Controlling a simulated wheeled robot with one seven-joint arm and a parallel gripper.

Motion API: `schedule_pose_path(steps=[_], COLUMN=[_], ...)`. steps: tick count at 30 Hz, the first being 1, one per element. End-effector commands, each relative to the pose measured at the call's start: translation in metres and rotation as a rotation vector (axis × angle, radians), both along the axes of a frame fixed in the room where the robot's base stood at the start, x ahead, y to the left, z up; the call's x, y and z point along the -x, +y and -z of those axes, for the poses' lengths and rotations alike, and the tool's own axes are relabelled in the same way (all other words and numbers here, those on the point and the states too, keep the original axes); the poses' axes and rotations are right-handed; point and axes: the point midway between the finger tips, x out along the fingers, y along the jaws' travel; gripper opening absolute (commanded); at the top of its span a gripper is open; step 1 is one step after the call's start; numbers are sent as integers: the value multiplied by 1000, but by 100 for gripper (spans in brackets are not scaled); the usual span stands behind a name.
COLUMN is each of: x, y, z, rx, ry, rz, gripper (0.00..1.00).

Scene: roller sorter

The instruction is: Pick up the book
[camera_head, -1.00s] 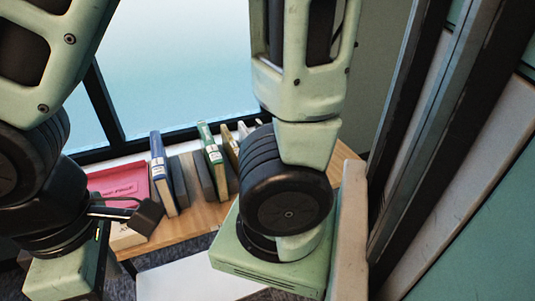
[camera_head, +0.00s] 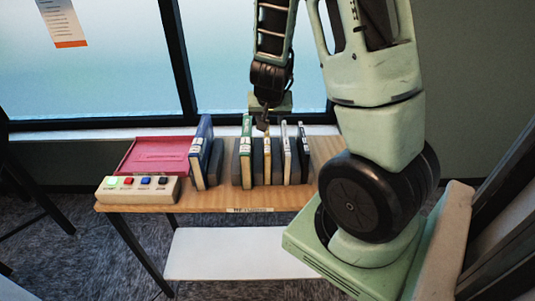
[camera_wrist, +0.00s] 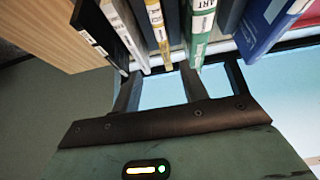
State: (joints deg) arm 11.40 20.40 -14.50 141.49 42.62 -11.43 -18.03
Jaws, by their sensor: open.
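Several upright books stand in a row on a wooden table. The yellow-and-white book (camera_head: 267,160) is near the middle, with a green book (camera_head: 246,150) to its left and a white book (camera_head: 286,155) to its right. A blue book (camera_head: 202,150) stands further left. My gripper (camera_head: 262,124) is at the top of the row, over the yellow book. In the wrist view my gripper (camera_wrist: 160,72) is open, and the yellow book's spine (camera_wrist: 158,30) lies between the fingertips in the picture. Whether the fingers reach down beside it is unclear.
Grey dividers stand between the books. A pink-red tray (camera_head: 158,155) and a button box (camera_head: 138,189) are on the table's left. A dark-spined book (camera_head: 303,150) ends the row at right. A window (camera_head: 100,70) is behind the table. A white shelf (camera_head: 235,253) is below.

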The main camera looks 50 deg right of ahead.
Motion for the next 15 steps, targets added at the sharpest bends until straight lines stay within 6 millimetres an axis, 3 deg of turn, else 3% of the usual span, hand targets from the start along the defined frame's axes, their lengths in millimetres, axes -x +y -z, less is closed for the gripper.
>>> schedule_pose_path(steps=[1,9,15], x=[-2,-19,-28], y=[-5,-23,-32], z=[14,55,74], rx=[-2,-4,-3], ry=[2,2,1], rz=[5,2,-2], gripper=[44,44,44])
